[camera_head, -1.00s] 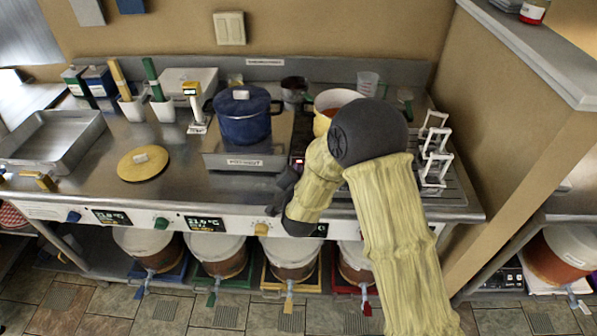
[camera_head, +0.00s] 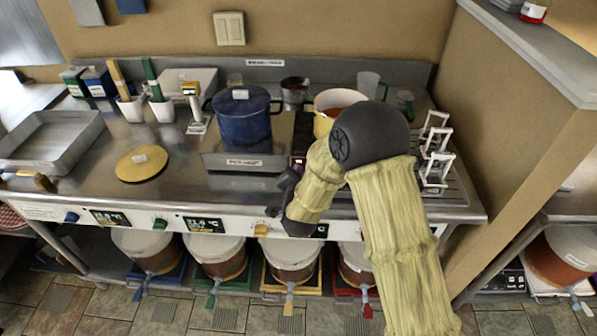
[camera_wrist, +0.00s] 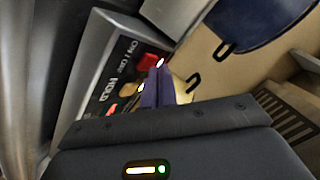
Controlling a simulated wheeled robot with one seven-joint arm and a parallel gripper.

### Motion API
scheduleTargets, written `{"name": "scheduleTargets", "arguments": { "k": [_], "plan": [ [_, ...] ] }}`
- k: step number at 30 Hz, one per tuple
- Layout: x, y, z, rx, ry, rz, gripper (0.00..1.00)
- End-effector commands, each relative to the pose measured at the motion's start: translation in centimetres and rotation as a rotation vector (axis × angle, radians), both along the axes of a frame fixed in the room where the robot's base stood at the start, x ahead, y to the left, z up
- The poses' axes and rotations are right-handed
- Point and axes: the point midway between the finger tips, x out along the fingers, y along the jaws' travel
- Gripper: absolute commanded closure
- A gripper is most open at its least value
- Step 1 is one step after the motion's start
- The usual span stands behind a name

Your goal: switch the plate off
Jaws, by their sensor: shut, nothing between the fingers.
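The plate (camera_head: 222,162) is a flat metal unit on the counter, with a blue lidded pot (camera_head: 243,118) on it. Its dark control panel is partly seen right of the pot, with a small red light (camera_head: 298,163). In the wrist view the panel (camera_wrist: 112,72) shows ON / OFF and HOLD lettering, a red switch (camera_wrist: 148,62) and an amber part (camera_wrist: 127,89). My gripper (camera_wrist: 160,85) is shut and empty, its fingers over the panel close beside the red switch. I cannot tell whether they touch it. In the head view my dark gripper (camera_head: 284,190) is at the counter's front edge.
A yellow pot (camera_head: 323,122) with orange contents stands behind my arm. A white rack (camera_head: 435,160) is to the right. A yellow round lid (camera_head: 141,164) lies left of the plate. Several buckets stand below the counter, under a front strip with knobs and displays.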

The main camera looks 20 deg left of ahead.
Motion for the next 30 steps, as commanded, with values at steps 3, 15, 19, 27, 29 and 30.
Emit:
{"name": "scheduleTargets", "arguments": {
  "k": [3, 15, 19, 27, 29, 30],
  "plan": [
    [0.1, 0.0, -0.1, 0.0, 0.0, 0.0, 1.0],
    [0.2, 0.1, -0.4, 0.0, -0.001, -0.001, 1.0],
    [0.3, 0.1, -0.4, 0.0, -0.001, -0.001, 1.0],
    [0.0, 0.0, 0.3, 0.0, -0.001, 0.0, 1.0],
    [-0.2, 0.0, 0.5, 0.0, -0.001, 0.0, 1.0],
    [-0.3, 0.0, 0.7, 0.0, -0.001, 0.0, 1.0]
  ]
}}
